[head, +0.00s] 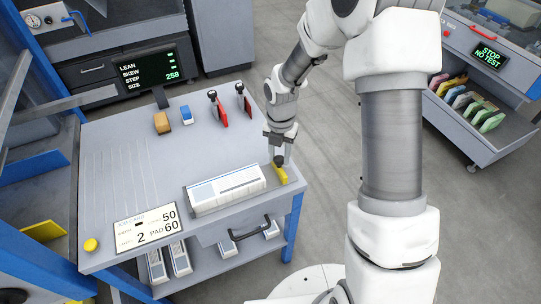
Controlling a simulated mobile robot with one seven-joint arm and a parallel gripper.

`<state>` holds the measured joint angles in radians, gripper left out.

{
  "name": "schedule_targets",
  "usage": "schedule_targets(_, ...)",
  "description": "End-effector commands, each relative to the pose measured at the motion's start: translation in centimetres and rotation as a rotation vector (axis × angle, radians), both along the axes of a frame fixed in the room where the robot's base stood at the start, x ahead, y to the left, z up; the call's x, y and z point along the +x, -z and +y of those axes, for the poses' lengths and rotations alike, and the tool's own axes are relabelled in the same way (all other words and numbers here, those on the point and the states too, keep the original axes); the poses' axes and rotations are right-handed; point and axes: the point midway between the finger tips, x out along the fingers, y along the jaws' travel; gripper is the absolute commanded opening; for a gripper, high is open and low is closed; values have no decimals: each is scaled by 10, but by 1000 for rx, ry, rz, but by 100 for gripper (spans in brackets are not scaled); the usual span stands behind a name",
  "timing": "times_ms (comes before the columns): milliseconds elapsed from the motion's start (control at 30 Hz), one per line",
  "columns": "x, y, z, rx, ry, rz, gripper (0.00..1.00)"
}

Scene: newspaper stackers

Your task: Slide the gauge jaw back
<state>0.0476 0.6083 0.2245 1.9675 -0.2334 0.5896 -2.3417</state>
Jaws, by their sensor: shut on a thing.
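A yellow jaw (281,175) with a dark knob on top stands on the grey table at the right end of a white paper stack (228,188). It looks close against the stack's end; I cannot tell whether they touch. My gripper (279,156) points down over the yellow jaw and is shut on its dark knob. The fingers partly hide the knob.
The grey table (125,170) has free room left of the stack. A wooden block (162,123), a blue block (186,115) and two red pieces with black handles (220,110) (244,100) stand at the back. A job card (146,229) lies in front.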

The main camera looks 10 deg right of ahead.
Motion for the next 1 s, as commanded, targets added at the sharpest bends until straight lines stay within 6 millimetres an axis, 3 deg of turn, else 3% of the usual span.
schedule_targets(267,1,-1,2,2,-2,-2,0)
schedule_targets(300,1,-1,2,2,-3,-2,46)
schedule_targets(433,0,-1,2,3,-2,-1,69)
schedule_targets(767,0,-3,1,2,-2,-1,69)
schedule_targets(867,0,-12,1,2,-1,-1,69)
schedule_targets(1000,1,-40,1,2,0,-4,69)
